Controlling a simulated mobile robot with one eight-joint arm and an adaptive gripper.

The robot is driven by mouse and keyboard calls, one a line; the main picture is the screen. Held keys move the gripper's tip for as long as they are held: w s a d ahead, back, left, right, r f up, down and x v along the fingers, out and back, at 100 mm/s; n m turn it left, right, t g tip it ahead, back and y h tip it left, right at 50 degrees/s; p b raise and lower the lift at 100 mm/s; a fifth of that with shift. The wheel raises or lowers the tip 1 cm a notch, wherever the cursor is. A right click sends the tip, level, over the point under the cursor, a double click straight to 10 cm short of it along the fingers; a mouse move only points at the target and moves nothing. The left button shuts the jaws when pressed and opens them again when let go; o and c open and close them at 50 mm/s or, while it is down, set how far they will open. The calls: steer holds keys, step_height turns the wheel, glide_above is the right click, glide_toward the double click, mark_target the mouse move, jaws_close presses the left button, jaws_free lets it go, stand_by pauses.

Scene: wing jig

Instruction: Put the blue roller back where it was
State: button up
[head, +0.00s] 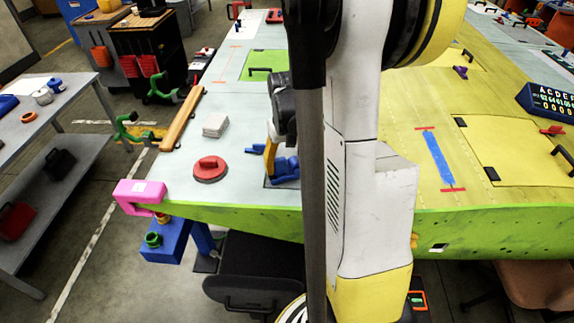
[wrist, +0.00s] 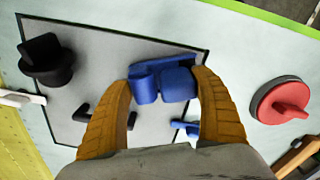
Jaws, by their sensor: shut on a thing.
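The blue roller (wrist: 174,82) is between my gripper's two orange fingertips in the wrist view. My gripper (wrist: 165,88) is shut on it. In the head view the blue roller (head: 286,168) is at the grey outlined mat (head: 270,184) near the front edge of the wing. My gripper (head: 271,157) points down there, partly hidden behind my arm. The mat also shows in the wrist view (wrist: 105,60), under the roller. I cannot tell whether the roller touches the mat.
A black knob-like tool (wrist: 46,60) stands on the mat, with a small black piece beside one finger. A red round suction handle (head: 210,168) sits to the left of the mat.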

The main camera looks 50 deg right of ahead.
mark_target(286, 158)
steer(key=shift+s, duration=0.1)
steer(key=shift+f, duration=0.15)
steer(key=o, duration=1.1)
steer(key=shift+c, duration=0.2)
steer(key=shift+r, duration=0.2)
step_height(286, 158, up, 12)
steer(key=shift+a+r+p, duration=0.1)
steer(key=shift+a+p, duration=0.05)
steer(key=shift+p, duration=0.95)
steer(key=s+a+r+n+t, duration=0.2)
steer(key=a+t, duration=0.1)
steer(key=a, duration=1)
steer(key=s+a+r+n+t, duration=0.2)
steer(key=s+a+n+t, duration=0.1)
steer(key=a, duration=1)
steer(key=shift+r+t, duration=0.2)
steer(key=shift+t, duration=0.4)
